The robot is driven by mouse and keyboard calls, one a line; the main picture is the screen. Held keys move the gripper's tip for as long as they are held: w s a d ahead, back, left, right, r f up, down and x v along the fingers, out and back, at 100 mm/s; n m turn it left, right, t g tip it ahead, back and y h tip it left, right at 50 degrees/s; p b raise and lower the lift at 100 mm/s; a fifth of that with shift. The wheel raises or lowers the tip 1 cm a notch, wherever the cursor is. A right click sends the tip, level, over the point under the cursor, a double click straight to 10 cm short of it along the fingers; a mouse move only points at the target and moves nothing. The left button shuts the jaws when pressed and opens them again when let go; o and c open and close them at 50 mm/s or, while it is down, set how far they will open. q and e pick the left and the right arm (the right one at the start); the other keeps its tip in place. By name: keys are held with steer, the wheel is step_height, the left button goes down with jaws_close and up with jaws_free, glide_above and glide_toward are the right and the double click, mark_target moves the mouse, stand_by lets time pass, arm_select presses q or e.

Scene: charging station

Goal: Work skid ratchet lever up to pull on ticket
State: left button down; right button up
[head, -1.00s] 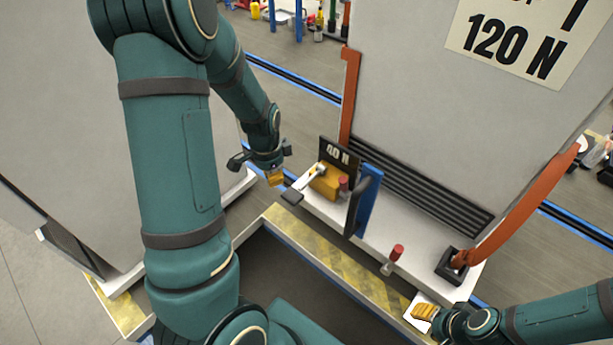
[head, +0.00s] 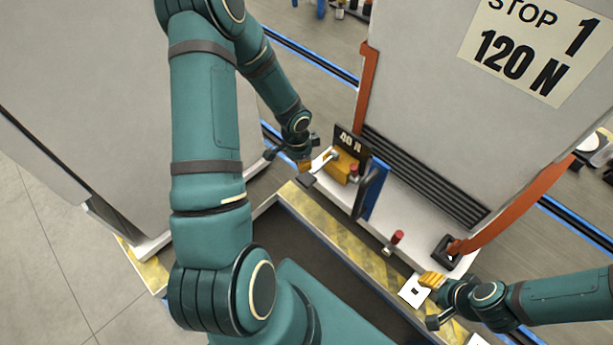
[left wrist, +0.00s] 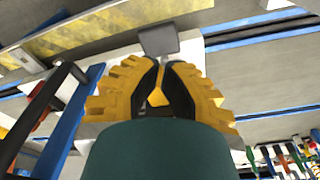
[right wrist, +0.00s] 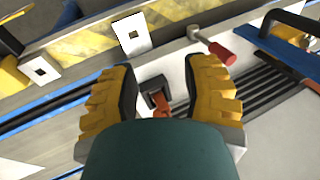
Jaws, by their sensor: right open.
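The ratchet is a yellow-orange block (head: 343,166) on the white skid ledge, beside a black "40 N" plate (head: 349,141). Its silver lever (head: 324,159) extends left to a dark grey paddle (head: 308,180). The paddle also shows just beyond my left fingertips in the left wrist view (left wrist: 158,40). My left gripper (head: 304,166) is at the lever's paddle end, fingers close together with a narrow gap; whether they grip the lever is unclear. The ticket (head: 530,45) reads "STOP 1 120 N" on the grey cabinet. My right gripper (right wrist: 160,62) is open and empty.
A blue upright with a dark handle (head: 374,190) stands right of the ratchet. A red-knobbed pin (head: 397,238) and a black strap anchor (head: 446,250) with an orange strap (head: 510,215) are farther right. White square-holed tabs (head: 414,291) sit near my right gripper.

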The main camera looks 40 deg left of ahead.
mark_target(305, 178)
arm_select(q)
steer(key=f+b, duration=0.3)
steer(key=f, duration=0.1)
steer(key=f+b, duration=0.2)
steer(key=f, duration=0.1)
steer(key=shift+w+d+b, duration=0.2)
steer(key=shift+w+b, duration=0.1)
